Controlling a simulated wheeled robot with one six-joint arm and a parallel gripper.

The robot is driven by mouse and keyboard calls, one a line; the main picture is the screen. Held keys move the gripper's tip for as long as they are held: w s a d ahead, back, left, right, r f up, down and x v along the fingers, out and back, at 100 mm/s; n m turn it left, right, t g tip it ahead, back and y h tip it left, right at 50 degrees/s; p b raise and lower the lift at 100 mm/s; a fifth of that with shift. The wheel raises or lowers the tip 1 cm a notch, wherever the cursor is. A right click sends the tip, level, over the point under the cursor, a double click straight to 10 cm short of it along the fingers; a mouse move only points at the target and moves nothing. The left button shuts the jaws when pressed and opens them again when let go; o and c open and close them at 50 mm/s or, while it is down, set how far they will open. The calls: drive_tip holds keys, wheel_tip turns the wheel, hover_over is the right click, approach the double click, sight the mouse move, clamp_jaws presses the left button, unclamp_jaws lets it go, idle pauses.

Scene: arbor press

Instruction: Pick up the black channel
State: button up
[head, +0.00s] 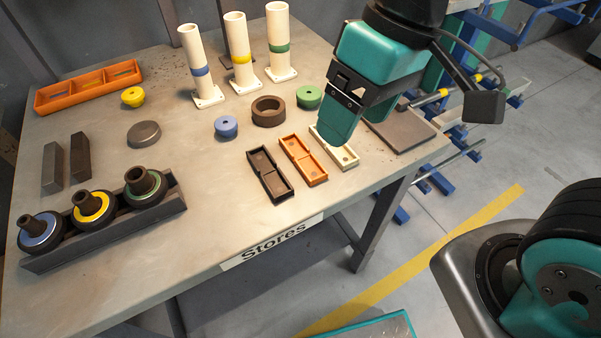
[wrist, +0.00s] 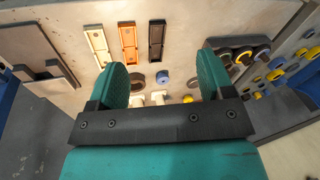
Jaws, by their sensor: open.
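The black channel (head: 269,174) is a small dark open trough lying on the table, leftmost of three similar channels in the head view. The orange channel (head: 303,160) lies beside it, then the cream channel (head: 333,148). In the wrist view the black channel (wrist: 156,40) is the rightmost of the three, beyond the fingertips. My gripper (head: 358,112) is open and empty, above the table over the cream channel's side, apart from the black channel. Its teal fingers also show in the wrist view (wrist: 162,78).
White posts (head: 238,60) stand at the back. A dark rack (head: 105,236) with rollers is front left. Clear table lies left of the black channel.

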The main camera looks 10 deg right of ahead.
drive_tip(key=w+a+f+m+h, duration=0.2)
drive_tip(key=w+a, duration=0.3)
drive_tip(key=m+h, duration=0.1)
hover_over(280, 191)
drive_tip(key=f, duration=1.3)
drive_tip(key=shift+a+f, duration=0.2)
drive_tip(key=shift+a, duration=0.1)
drive_tip(key=shift+d+f, duration=0.2)
drive_tip(key=shift+f, duration=1.25)
drive_tip(key=shift+d+f, duration=0.15)
drive_tip(key=shift+f, duration=1.3)
drive_tip(key=c, duration=1.1)
drive_tip(key=shift+r, duration=0.15)
wheel_tip(280, 191, up, 20)
drive_tip(key=shift+f, duration=0.1)
